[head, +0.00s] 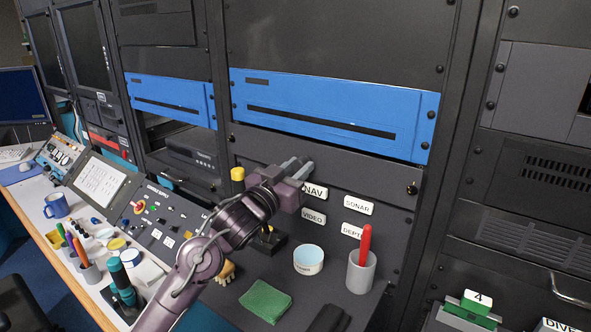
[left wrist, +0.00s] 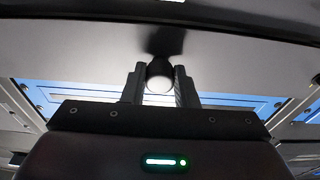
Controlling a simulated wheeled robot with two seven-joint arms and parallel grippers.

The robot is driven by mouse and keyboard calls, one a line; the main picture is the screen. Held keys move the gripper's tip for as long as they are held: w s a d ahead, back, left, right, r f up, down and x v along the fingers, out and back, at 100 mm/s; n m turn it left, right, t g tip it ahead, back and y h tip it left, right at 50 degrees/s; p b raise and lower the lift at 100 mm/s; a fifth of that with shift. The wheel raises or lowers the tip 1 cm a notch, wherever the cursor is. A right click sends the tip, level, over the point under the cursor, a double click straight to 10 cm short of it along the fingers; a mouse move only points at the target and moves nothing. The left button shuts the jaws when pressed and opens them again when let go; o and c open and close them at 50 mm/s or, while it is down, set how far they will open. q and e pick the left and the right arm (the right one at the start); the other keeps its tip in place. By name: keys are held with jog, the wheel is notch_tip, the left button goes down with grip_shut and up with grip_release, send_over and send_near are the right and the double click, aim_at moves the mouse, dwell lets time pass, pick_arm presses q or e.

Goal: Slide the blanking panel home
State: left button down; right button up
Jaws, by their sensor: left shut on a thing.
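The blanking panel (head: 355,174) is a plain dark panel low in the rack, just under a wide blue panel. My left gripper (head: 297,168) is in front of it, its fingers pointing at its face. In the left wrist view the fingers (left wrist: 160,86) are shut on a round, pale-ended knob (left wrist: 160,80), which stands against the grey panel face (left wrist: 90,62). The knob is hidden by the gripper in the head view. I cannot tell how deep the panel sits in its slot. My right gripper is not in view.
The blue panel (head: 330,108) is above. Label plates, including SONAR (head: 358,205), are below. On the desk are a white-blue tub (head: 308,260), a grey cup (head: 361,273) with a red-handled thing, and a green cloth (head: 265,301). A yellow knob (head: 238,174) is left of my gripper.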

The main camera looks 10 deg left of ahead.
pick_arm(q)
jog(key=shift+x, duration=0.8)
jog(key=c, duration=1.1)
grip_release()
jog(key=shift+o, duration=0.9)
jog(key=shift+f, duration=0.25)
jog(key=o, duration=0.9)
jog(key=shift+r, duration=0.1)
jog(key=shift+r+p+v, duration=0.25)
jog(key=shift+p+v, duration=0.05)
jog(key=shift+v, duration=1.15)
jog(key=shift+r+p+v, duration=0.2)
jog(key=shift+p+v, duration=0.1)
jog(key=shift+v, duration=1.2)
jog(key=shift+r+p+v, duration=0.25)
jog(key=shift+p+v, duration=0.05)
jog(key=shift+v, duration=1.15)
jog(key=shift+s, duration=0.15)
jog(key=shift+a, duration=0.1)
